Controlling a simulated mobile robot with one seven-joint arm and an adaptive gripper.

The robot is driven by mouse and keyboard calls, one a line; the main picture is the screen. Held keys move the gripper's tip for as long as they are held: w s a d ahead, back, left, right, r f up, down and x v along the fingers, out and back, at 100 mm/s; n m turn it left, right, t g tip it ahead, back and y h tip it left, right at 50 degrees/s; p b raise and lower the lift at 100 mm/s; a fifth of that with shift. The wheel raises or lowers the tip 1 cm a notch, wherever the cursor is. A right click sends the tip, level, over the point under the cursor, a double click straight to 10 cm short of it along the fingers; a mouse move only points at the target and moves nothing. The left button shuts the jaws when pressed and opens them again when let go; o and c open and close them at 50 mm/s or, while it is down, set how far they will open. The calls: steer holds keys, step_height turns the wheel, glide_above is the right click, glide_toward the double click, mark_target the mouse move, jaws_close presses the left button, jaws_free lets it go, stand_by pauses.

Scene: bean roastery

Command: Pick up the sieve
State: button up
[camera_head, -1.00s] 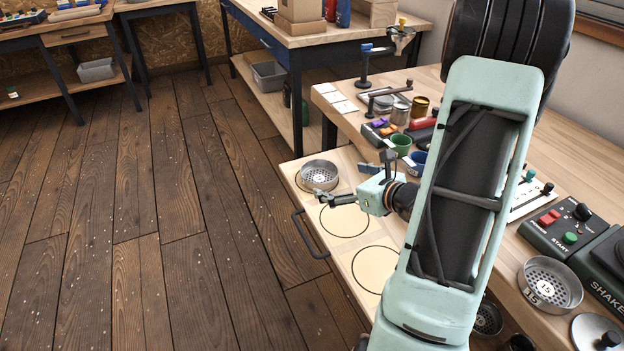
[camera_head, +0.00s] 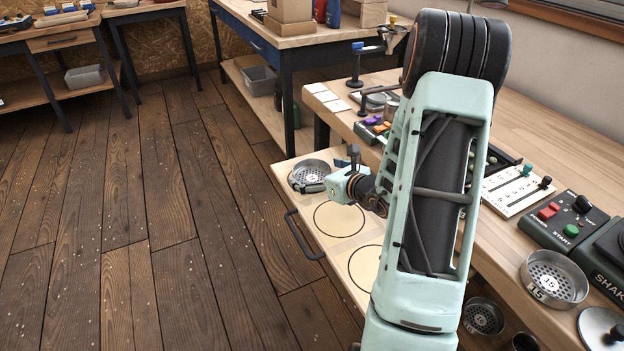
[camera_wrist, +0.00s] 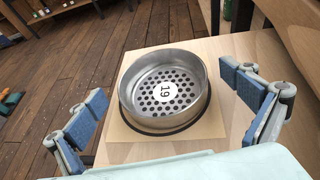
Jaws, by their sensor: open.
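A round metal sieve (camera_wrist: 165,75) marked 19, with a perforated bottom, sits on a pale square with a dark ring on the drawer board in the wrist view. In the head view the sieve (camera_head: 309,171) stands at the far end of the pulled-out drawer board. My gripper (camera_wrist: 160,112) is open and empty; its blue-padded fingers lie left and right of the sieve, apart from it. In the head view my gripper (camera_head: 332,177) is just at the near right side of the sieve, partly covering it. A second sieve (camera_head: 553,279), marked 15, stands on the bench at right.
Two empty ringed places (camera_head: 339,219) lie on the drawer board (camera_head: 322,246) nearer me. A black drawer handle (camera_head: 301,236) juts out at left. The bench (camera_head: 515,284) carries a shaker control box (camera_head: 565,222) and a switch panel (camera_head: 514,189). The floor at left is clear.

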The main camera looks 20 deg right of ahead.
steer(key=shift+w+f, duration=0.2)
steer(key=shift+w, duration=0.1)
steer(key=shift+r, duration=0.1)
steer(key=c, duration=1.3)
steer(key=shift+o, duration=0.2)
